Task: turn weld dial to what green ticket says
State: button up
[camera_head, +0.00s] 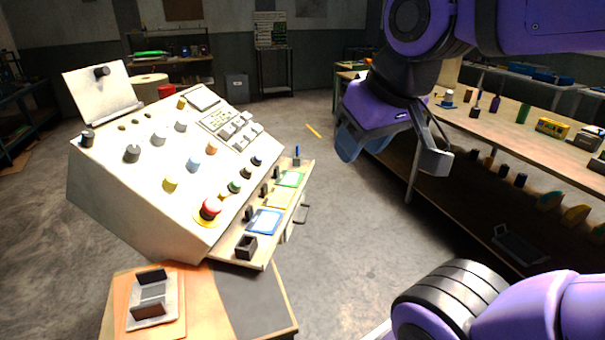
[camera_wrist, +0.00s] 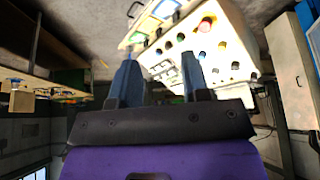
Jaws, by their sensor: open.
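The sloped cream control panel (camera_head: 150,180) stands at the left and carries several knobs, among them grey ones (camera_head: 131,153) and a blue one (camera_head: 194,163). I cannot tell which is the weld dial; no labels are legible. The green ticket (camera_head: 290,179) lies at the far end of the panel's front ledge; its writing is too small to read. My gripper (camera_head: 395,152) is open and empty, in the air right of the panel and apart from it. In the wrist view, its two fingers (camera_wrist: 160,72) point towards the panel (camera_wrist: 222,45).
A yellow ticket (camera_head: 277,198) and a blue ticket (camera_head: 264,222) share the ledge (camera_head: 245,262) with small dark blocks. A red button (camera_head: 210,208) sits low on the panel. A wooden table (camera_head: 255,300) stands in front. A long bench (camera_head: 510,120) with bottles runs along the right.

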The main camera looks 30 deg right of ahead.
aim_at(171, 180)
jog(key=l+u, duration=0.45)
jog(key=l, duration=1.45)
jog(key=i+l, duration=0.1)
jog(key=l, duration=0.15)
jog(key=i+l+u, duration=0.1)
jog(key=l, duration=0.2)
jog(key=i+l, duration=0.15)
jog(key=i+j+u, duration=0.15)
jog(key=u, duration=0.3)
jog(key=i+j+u, duration=0.1)
jog(key=u, duration=0.3)
jog(key=i, duration=0.1)
